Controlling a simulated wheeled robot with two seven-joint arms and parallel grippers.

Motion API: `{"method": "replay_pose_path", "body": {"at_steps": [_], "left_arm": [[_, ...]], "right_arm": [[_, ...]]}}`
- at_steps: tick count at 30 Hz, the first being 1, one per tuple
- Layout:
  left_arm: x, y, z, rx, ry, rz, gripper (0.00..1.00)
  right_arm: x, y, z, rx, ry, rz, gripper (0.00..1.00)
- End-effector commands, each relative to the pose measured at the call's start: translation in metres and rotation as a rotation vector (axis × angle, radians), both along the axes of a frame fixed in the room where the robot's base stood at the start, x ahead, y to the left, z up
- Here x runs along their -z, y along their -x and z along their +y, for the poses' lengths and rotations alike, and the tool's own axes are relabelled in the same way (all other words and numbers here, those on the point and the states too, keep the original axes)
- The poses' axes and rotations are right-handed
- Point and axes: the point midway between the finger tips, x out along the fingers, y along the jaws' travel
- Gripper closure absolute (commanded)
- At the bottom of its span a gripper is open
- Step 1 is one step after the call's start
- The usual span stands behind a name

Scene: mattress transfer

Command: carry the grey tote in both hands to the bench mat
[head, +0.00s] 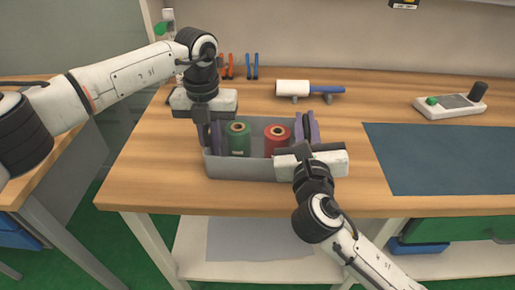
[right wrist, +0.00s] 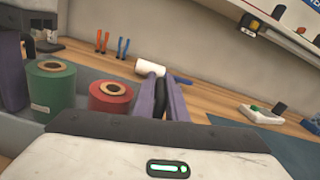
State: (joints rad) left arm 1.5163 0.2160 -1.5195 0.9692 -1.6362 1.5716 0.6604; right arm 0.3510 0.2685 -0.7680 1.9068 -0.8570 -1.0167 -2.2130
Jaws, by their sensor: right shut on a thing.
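The grey tote (head: 252,169) is at the left part of the wooden bench, near its front edge, upright. I cannot tell whether its base touches the wood. It holds a green spool (head: 238,140) and a red spool (head: 277,138), also seen in the right wrist view as the green spool (right wrist: 52,90) and the red spool (right wrist: 110,97). My right gripper (head: 306,128) is shut on the tote's right end wall, its purple fingers on either side. My left gripper (head: 210,138) is at the left end wall, fingers pointing down; its grip there is partly hidden.
The dark blue bench mat (head: 440,160) lies to the right of the tote, with bare wood between. A white roller with a blue handle (head: 293,88) lies behind the tote. Pliers (head: 252,66) stand at the wall. A white device (head: 450,106) sits behind the mat.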

Motion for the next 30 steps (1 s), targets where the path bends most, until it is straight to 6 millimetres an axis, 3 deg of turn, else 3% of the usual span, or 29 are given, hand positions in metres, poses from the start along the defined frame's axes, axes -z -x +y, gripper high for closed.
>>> {"method": "replay_pose_path", "body": {"at_steps": [8,21,30], "left_arm": [[-0.012,-0.002,0.004,-0.007,-0.005,-0.003,1.0],[-0.051,-0.003,0.006,-0.01,-0.007,-0.005,1.0],[-0.052,-0.003,0.007,-0.011,-0.008,-0.006,1.0]], "right_arm": [[-0.012,0.0,-0.002,0.005,0.004,-0.003,1.0],[-0.05,0.0,-0.003,0.007,0.007,-0.002,1.0],[-0.05,0.0,-0.004,0.009,0.008,0.0,1.0]]}}
